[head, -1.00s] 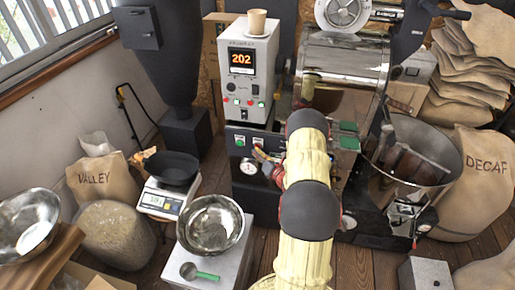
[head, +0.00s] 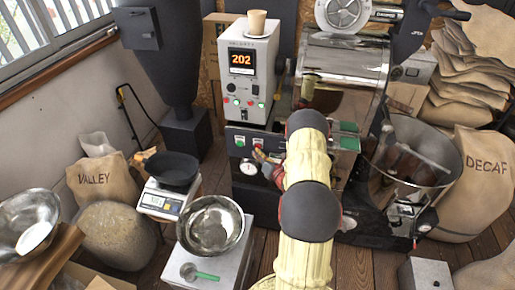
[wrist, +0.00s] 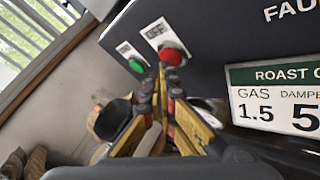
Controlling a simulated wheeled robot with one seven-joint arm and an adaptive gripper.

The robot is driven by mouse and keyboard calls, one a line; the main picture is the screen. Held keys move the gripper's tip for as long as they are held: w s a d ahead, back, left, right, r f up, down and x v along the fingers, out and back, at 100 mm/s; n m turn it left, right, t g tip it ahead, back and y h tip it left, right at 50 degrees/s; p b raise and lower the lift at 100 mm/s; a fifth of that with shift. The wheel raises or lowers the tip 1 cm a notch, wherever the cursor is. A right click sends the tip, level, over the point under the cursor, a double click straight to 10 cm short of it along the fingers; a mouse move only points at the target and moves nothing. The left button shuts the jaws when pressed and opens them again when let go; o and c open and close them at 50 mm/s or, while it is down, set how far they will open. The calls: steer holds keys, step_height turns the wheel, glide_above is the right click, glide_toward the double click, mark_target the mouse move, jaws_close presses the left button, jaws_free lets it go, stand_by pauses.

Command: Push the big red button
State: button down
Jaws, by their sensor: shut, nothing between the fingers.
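The big red button (wrist: 172,55) sits on a dark panel below an OFF label in the wrist view. In the head view the red button (head: 258,143) is on the front of the roaster's base. A green button (wrist: 137,65) is left of it. My gripper (wrist: 163,78) is shut and empty, its fingertips just below the red button in the wrist view. In the head view my gripper (head: 262,157) is close to the panel, just below the button. I cannot tell whether the tips touch it. My arm hides part of the panel.
A white control box (head: 250,62) with a 202 display and a cup on top stands above the panel. A dial gauge (head: 248,167) is below the buttons. A roast card (wrist: 275,95) is to the right. A steel bowl (head: 210,226) stands at front left.

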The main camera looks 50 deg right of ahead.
steer(key=shift+s+a, duration=0.2)
steer(key=shift+a, duration=0.15)
steer(key=shift+s+a+p, duration=0.2)
steer(key=shift+s+a, duration=0.2)
steer(key=shift+a, duration=0.35)
steer(key=shift+s+a+p, duration=0.25)
steer(key=shift+s+a, duration=0.1)
steer(key=shift+a, duration=0.4)
steer(key=shift+s+a+p, duration=0.2)
steer(key=shift+s+a, duration=0.2)
steer(key=shift+a, duration=0.35)
